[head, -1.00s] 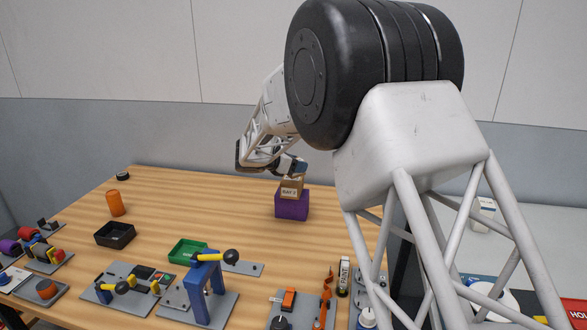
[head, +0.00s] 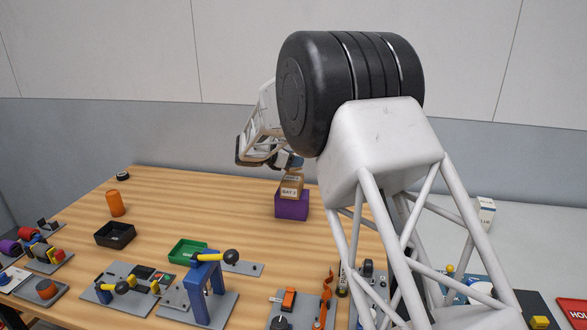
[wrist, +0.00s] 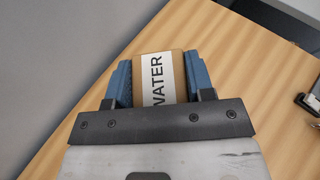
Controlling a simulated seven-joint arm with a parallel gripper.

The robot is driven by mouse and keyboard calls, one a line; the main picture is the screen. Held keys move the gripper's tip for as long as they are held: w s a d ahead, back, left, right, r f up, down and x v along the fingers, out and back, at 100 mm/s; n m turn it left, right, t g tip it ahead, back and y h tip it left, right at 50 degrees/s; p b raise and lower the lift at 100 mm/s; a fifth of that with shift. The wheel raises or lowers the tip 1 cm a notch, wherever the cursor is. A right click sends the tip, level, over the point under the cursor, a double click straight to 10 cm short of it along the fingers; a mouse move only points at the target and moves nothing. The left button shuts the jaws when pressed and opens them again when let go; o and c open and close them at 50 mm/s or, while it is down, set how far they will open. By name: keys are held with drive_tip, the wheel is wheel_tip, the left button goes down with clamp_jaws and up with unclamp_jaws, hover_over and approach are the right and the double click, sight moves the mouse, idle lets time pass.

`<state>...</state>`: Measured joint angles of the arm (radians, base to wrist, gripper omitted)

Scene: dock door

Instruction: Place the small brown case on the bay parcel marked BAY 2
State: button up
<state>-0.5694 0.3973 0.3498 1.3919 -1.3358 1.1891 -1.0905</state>
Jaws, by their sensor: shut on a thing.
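The small brown case (wrist: 165,80) has a white label reading "WATER" and sits between the blue fingers of my gripper (wrist: 160,82) in the wrist view. My gripper is shut on it. In the head view, my gripper (head: 291,166) is right over the brown bay parcel (head: 290,193), which has a white BAY 2 label. The case (head: 293,179) shows just above that parcel; I cannot tell whether they touch. The parcel sits on a purple block (head: 291,209). In the wrist view the parcel is hidden.
An orange cylinder (head: 116,203), a black tray (head: 115,234) and a green tray (head: 188,250) stand to the left. A blue stand (head: 207,280) with a yellow handle is nearer. The wooden table (head: 215,205) is clear around the purple block's left side.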

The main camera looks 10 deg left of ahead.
drive_tip(key=shift+f, duration=1.65)
drive_tip(key=shift+f, duration=0.1)
drive_tip(key=o, duration=0.9)
drive_tip(key=shift+o, duration=0.2)
drive_tip(key=v, duration=1.2)
drive_tip(key=shift+d, duration=0.15)
